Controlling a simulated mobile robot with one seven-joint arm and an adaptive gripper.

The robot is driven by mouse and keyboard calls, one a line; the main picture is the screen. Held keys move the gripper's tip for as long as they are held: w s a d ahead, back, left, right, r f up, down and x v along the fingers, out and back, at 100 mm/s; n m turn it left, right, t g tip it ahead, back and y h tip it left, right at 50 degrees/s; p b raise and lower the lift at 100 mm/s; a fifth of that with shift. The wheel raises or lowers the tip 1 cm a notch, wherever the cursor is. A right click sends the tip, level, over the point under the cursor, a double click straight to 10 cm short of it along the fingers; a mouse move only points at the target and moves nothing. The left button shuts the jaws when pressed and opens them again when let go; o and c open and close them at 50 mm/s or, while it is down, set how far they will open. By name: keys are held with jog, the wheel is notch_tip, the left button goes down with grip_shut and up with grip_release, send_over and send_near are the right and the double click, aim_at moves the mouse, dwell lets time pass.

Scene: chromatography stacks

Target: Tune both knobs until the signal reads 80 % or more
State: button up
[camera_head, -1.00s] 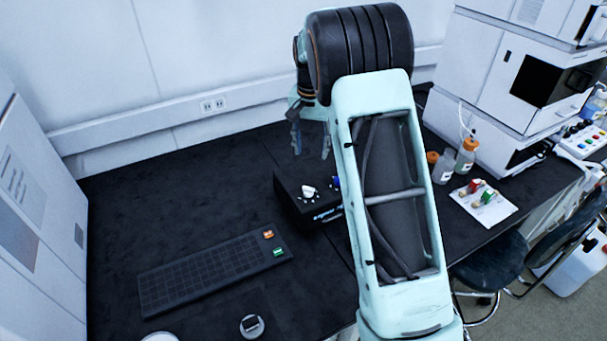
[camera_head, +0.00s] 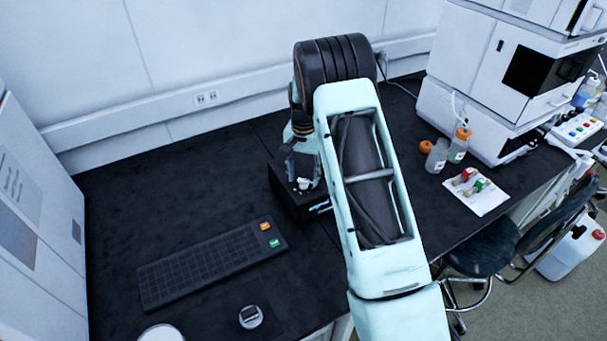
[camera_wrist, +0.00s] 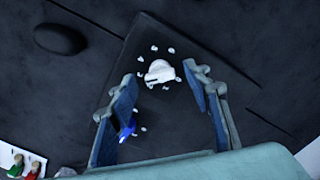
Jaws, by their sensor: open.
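The black box (camera_head: 284,201) with the knobs sits on the dark bench, partly hidden by my arm. The white knob (camera_wrist: 162,72), ringed by small white marks, lies between my fingertips in the wrist view; in the head view it shows just under them (camera_head: 303,185). The blue knob (camera_wrist: 127,129) shows beside my left finger in the wrist view, partly covered by it. In the head view it is hidden. My gripper (camera_wrist: 160,76) is open, its fingers on either side of the white knob; I cannot tell whether they touch it. No signal reading is legible.
A black keyboard-like pad (camera_head: 210,264) with orange and green keys lies left of the box. Bottles (camera_head: 437,156) and a white sheet (camera_head: 480,193) with red and green pieces lie to the right. Tall white instruments (camera_head: 515,80) stand behind them.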

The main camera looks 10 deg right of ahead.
jog(key=c, duration=1.2)
jog(key=shift+o, duration=0.2)
jog(key=shift+f+n+b, duration=0.1)
jog(key=shift+n+b, duration=0.3)
jog(key=n+b, duration=0.2)
jog(key=shift+f+n, duration=0.1)
jog(key=shift+n, duration=0.2)
jog(key=n+b, duration=0.1)
jog(key=n, duration=0.4)
jog(key=shift+b, duration=0.4)
jog(key=shift+r+n, duration=0.2)
jog(key=shift+n, duration=0.1)
jog(key=o, duration=1.2)
jog(key=shift+c, duration=0.2)
